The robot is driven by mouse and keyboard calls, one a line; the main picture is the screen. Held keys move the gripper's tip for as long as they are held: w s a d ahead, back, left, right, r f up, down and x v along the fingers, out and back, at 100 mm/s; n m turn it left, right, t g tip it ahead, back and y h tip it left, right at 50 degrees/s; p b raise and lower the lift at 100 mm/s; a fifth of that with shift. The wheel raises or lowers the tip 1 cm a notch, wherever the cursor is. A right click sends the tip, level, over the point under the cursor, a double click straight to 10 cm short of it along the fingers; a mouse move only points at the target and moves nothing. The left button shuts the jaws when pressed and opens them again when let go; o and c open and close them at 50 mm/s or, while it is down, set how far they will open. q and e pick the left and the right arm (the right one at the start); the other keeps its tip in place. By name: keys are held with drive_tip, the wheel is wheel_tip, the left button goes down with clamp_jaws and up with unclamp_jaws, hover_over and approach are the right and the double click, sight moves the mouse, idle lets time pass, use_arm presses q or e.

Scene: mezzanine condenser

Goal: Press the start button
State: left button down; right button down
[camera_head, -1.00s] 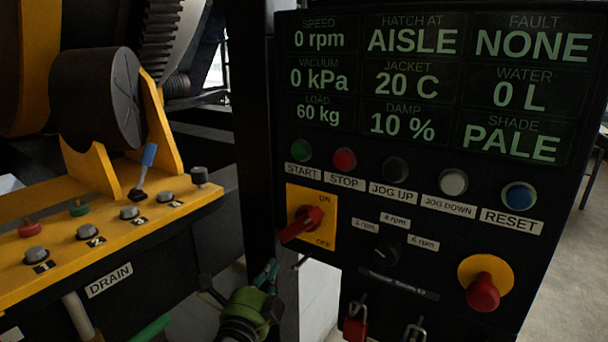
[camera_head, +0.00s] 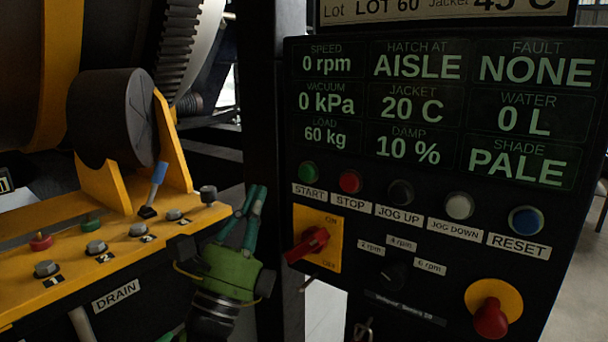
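The green start button (camera_head: 309,172) is on the upper left of the black control panel (camera_head: 400,230), above a white START label (camera_head: 310,192). Nothing covers it. My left gripper (camera_head: 256,198) is green and points up, left of the panel and lower than the start button. Its fingers look close together at the tips, and it holds nothing that I can see. It is apart from the button. My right gripper is not in view.
A red stop button (camera_head: 350,181) sits just right of start. A red rotary switch (camera_head: 308,244) on a yellow plate is below. A red mushroom knob (camera_head: 490,316) is lower right. A yellow ledge (camera_head: 110,240) with knobs and a blue-tipped lever (camera_head: 156,184) is at the left.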

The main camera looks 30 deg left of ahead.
sight(306, 173)
use_arm(q)
drive_tip(key=shift+w, duration=0.1)
drive_tip(key=shift+w+d+b, duration=0.2)
drive_tip(key=shift+w+b, duration=0.05)
drive_tip(key=shift+w, duration=1.9)
drive_tip(key=shift+w+d+b, duration=0.2)
drive_tip(key=shift+w+b, duration=0.05)
drive_tip(key=shift+w, duration=1.9)
drive_tip(key=shift+w, duration=0.1)
drive_tip(key=shift+w, duration=0.3)
drive_tip(key=shift+w, duration=0.4)
drive_tip(key=shift+s, duration=0.85)
